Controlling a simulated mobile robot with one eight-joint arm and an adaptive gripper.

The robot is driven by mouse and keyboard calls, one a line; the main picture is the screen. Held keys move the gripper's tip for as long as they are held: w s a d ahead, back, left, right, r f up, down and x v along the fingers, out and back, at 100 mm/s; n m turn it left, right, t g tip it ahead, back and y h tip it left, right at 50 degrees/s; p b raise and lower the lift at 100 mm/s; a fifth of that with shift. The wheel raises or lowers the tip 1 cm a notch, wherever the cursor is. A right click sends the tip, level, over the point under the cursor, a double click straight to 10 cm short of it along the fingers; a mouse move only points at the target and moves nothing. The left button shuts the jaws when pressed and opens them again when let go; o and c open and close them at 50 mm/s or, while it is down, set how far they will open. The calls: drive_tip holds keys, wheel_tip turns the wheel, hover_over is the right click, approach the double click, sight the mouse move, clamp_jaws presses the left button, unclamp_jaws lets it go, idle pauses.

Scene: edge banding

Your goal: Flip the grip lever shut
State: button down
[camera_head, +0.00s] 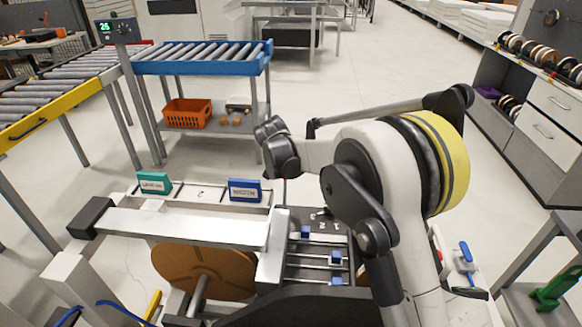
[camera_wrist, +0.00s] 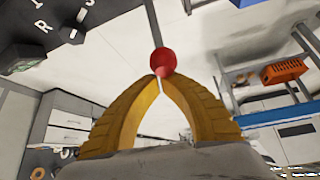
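The grip lever shows in the wrist view as a thin grey rod (camera_wrist: 153,22) ending in a red ball knob (camera_wrist: 163,62). My gripper (camera_wrist: 160,77) has two yellow ribbed fingers, with their tips drawn together right at the knob's lower edge. The fingers look shut, with the knob at or just beyond their tips. I cannot tell whether they touch it, and the knob does not look enclosed between them. In the head view, my arm reaches over the machine, and I cannot make out the fingers, the red knob or the lever there.
The machine's white beam (camera_head: 180,226) and brown disc (camera_head: 203,270) lie left of my arm. Green (camera_head: 154,183) and blue (camera_head: 245,190) labelled blocks stand behind. A blue-railed roller conveyor (camera_head: 200,58) and orange basket (camera_head: 187,113) are farther back. Open floor lies beyond.

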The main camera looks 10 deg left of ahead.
drive_tip(key=shift+s+d+r+t+b, duration=0.15)
drive_tip(key=shift+s+t+b, duration=0.45)
drive_tip(key=shift+s, duration=2.9)
drive_tip(key=shift+s+a+r+t+b, duration=0.15)
drive_tip(key=shift+s+t, duration=0.85)
drive_tip(key=shift+s, duration=2.45)
drive_tip(key=shift+s+d+f, duration=0.1)
drive_tip(key=shift+s+f, duration=0.05)
wheel_tip(320, 180, up, 4)
drive_tip(key=w+d+p, duration=0.1)
drive_tip(key=w+p, duration=0.2)
drive_tip(key=s+a+p, duration=0.1)
drive_tip(key=s, duration=0.9)
drive_tip(key=shift+a, duration=0.15)
drive_tip(key=shift+f, duration=0.1)
